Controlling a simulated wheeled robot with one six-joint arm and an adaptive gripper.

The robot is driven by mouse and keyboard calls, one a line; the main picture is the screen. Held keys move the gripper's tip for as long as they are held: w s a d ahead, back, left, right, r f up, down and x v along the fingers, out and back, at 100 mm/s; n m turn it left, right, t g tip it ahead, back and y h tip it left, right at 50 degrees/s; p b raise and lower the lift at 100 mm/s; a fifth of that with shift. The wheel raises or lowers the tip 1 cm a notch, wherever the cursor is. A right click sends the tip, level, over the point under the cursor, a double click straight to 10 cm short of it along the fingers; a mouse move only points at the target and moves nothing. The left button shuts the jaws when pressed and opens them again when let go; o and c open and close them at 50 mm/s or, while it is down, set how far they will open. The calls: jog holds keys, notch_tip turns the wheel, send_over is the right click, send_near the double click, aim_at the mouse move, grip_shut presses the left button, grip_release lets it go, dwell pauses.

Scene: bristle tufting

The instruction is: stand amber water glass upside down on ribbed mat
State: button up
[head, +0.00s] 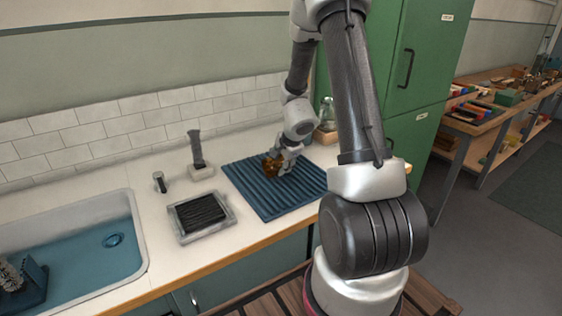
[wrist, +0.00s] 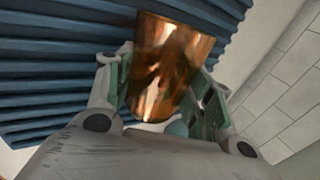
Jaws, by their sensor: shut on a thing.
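The amber water glass (wrist: 168,62) is between the two fingers of my gripper (wrist: 165,95) in the wrist view, and the fingers are shut on it. In the head view the glass (head: 271,166) shows as a small amber shape beside my gripper (head: 283,163), over the ribbed mat. The blue ribbed mat (head: 262,200) lies on the white counter and fills the left of the wrist view (wrist: 60,75). I cannot tell which end of the glass is its mouth, nor whether it touches the mat.
A grey tray with a dark ribbed insert (head: 201,217) lies left of the mat. A grey upright fixture (head: 198,155) stands behind it. A glass jar (head: 327,120) stands near the green cabinet (head: 425,50). The sink (head: 90,255) is at the left.

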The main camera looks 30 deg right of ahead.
jog(key=shift+f, duration=0.3)
jog(key=o, duration=1.3)
